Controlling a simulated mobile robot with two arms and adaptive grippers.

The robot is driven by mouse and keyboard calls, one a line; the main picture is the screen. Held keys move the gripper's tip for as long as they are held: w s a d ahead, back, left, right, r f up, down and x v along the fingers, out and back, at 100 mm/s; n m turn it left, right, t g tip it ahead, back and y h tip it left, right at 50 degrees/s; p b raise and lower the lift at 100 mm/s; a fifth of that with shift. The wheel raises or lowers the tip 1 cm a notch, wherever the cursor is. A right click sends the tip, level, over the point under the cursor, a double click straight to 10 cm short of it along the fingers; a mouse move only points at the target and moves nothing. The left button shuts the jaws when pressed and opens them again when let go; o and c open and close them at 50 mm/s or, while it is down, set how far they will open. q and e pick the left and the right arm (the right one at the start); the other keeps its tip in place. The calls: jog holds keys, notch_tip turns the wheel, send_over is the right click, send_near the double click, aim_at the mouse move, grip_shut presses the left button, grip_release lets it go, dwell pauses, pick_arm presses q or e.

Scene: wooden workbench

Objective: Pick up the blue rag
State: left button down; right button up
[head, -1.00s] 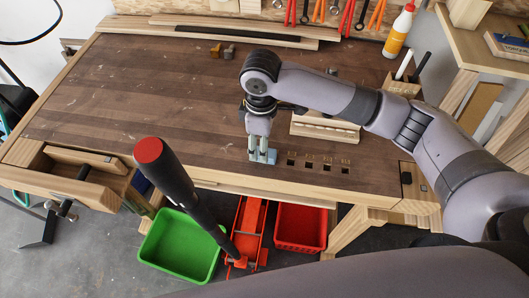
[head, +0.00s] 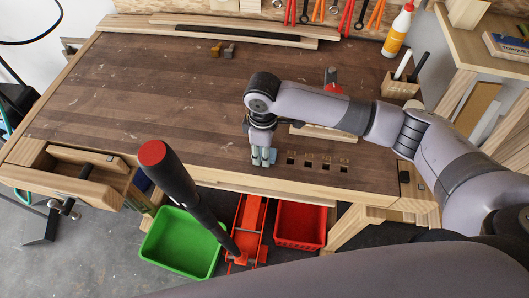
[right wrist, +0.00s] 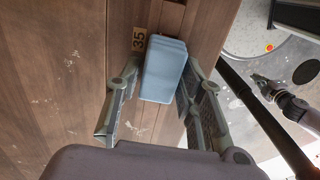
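The blue rag (right wrist: 163,70) is a light blue folded block lying on the bench top beside a "35" label in the right wrist view. In the head view only a little of it shows, at my right gripper's tips near the bench's front edge. My right gripper (head: 263,157) points down over it. In the right wrist view the fingers of the gripper (right wrist: 157,88) are apart, one on each side of the rag's near end. A gap shows at the left finger; the right finger is close to the rag, and contact cannot be told.
Square holes (head: 318,164) lie right of the gripper. A wooden piece (head: 320,131) lies behind my right arm, with a red-handled tool (head: 333,86) beyond. A red-tipped black handle (head: 168,176) rises in front of the bench.

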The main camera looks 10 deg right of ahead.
jog(key=c, duration=0.6)
jog(key=shift+r+b, duration=0.7)
jog(key=shift+r, duration=9.3)
jog(key=o, duration=0.5)
jog(key=c, duration=0.5)
